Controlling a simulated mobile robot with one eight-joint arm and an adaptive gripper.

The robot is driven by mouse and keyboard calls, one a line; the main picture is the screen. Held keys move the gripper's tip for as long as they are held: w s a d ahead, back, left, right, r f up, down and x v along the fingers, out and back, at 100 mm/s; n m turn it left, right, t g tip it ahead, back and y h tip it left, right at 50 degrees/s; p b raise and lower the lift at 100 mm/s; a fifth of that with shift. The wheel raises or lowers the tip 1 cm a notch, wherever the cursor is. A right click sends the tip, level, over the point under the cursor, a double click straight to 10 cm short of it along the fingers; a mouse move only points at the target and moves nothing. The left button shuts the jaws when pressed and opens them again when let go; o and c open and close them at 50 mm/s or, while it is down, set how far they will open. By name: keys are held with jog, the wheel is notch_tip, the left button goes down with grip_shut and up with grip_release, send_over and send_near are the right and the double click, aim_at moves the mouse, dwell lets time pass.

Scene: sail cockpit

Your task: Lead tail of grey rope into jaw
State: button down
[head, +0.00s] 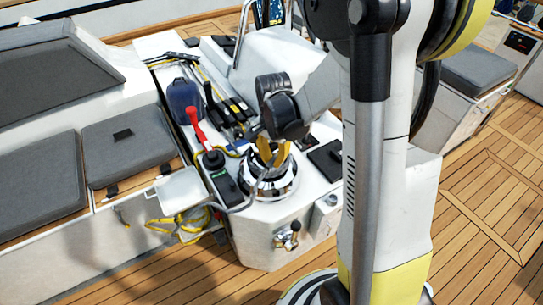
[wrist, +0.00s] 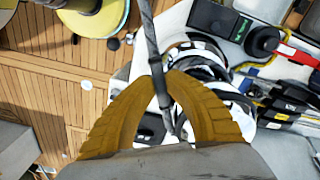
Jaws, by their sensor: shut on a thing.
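The chrome winch (head: 283,186) stands on the white cockpit console, and its ringed top shows in the wrist view (wrist: 208,62). My gripper (head: 270,157) is right over the winch with its yellow fingers pointing down. In the wrist view my gripper (wrist: 161,75) is shut on the grey rope (wrist: 150,35), which runs up the picture from the fingertips. A short darker length of rope hangs between the fingers. In the head view grey rope (head: 238,208) curves along the console edge left of the winch. The jaw is not clear, and I cannot tell whether the rope touches it.
Yellow rope (head: 180,228) hangs in coils below a white tray (head: 181,193). A winch handle (head: 288,236) sticks out of the console front. The teak deck (head: 480,225) at right is clear.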

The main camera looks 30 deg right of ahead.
jog(key=shift+a+m, duration=0.3)
jog(key=shift+w+a, duration=0.1)
jog(key=shift+w, duration=0.05)
jog(key=w+a+m, duration=0.1)
jog(key=a+m, duration=0.1)
jog(key=shift+w+m, duration=0.1)
jog(key=shift+m, duration=0.2)
jog(key=shift+w+a+m+b, duration=0.45)
jog(key=shift+w+a+m, duration=0.4)
jog(key=shift+m, duration=0.35)
jog(key=c, duration=0.8)
grip_release()
jog(key=shift+c, duration=0.2)
jog(key=shift+r, duration=0.1)
